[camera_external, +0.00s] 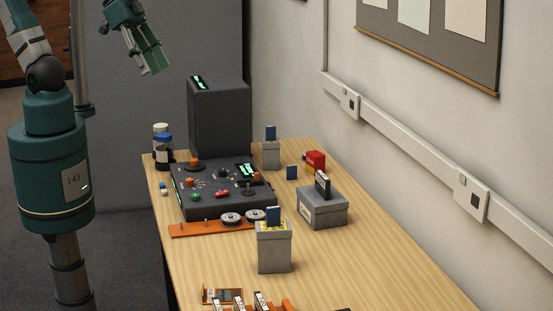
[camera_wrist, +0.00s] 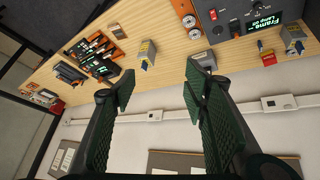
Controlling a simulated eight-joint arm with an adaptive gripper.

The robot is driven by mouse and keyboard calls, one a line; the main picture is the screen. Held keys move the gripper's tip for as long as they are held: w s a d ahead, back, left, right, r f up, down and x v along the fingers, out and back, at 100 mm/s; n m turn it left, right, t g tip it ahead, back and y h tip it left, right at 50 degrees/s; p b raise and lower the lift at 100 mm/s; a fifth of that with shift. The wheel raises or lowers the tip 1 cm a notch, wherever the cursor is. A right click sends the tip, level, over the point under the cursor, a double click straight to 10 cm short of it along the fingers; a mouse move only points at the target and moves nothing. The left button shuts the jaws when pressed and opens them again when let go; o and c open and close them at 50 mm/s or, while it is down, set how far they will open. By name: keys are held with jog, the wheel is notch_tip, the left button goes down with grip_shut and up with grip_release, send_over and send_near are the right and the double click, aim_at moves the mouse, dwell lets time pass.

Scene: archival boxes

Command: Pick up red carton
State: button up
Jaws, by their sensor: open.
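In the wrist view a small red item (camera_wrist: 267,57), apparently the carton, shows at the right near the table's wall-side edge. My gripper (camera_external: 154,67) is high up at the upper left in the external view, well away from the carton. In the wrist view my gripper (camera_wrist: 160,84) has its two green fingers spread wide with nothing between them.
A grey box (camera_external: 323,211) holding a dark upright item stands in front of the carton. Tall grey boxes (camera_external: 274,248) and (camera_external: 271,156) hold blue items. A dark console (camera_external: 220,205) with a tall black block (camera_external: 219,120) sits to the left. The wall runs along the right.

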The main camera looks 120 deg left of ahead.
jog(key=w+a+f+n+g+b, duration=0.25)
jog(key=w+a+n, duration=0.55)
jog(key=w+a, duration=0.4)
jog(key=n+h+b, duration=0.2)
jog(key=n+b, duration=0.3)
jog(key=n, duration=0.8)
send_over(313, 152)
jog(key=w+d, duration=0.2)
jog(key=d, duration=1.3)
notch_tip(313, 152, down, 21)
jog(key=s+a+f+n, duration=0.1)
jog(key=a+f+n, duration=0.1)
jog(key=a+f, duration=0.3)
jog(key=s+a+f+n+b, duration=0.1)
jog(key=a+f, duration=0.4)
jog(key=s+a+f+n+b, duration=0.1)
jog(key=a+f+n, duration=0.1)
jog(key=a+f, duration=0.3)
jog(key=shift+s+a+f+n+g+h, duration=0.2)
jog(key=shift+a+n+g+h, duration=0.1)
jog(key=shift+a, duration=0.1)
jog(key=shift+f, duration=0.1)
jog(key=shift+b+x, duration=0.35)
jog(key=shift+x, duration=0.85)
jog(key=shift+w+f, duration=0.1)
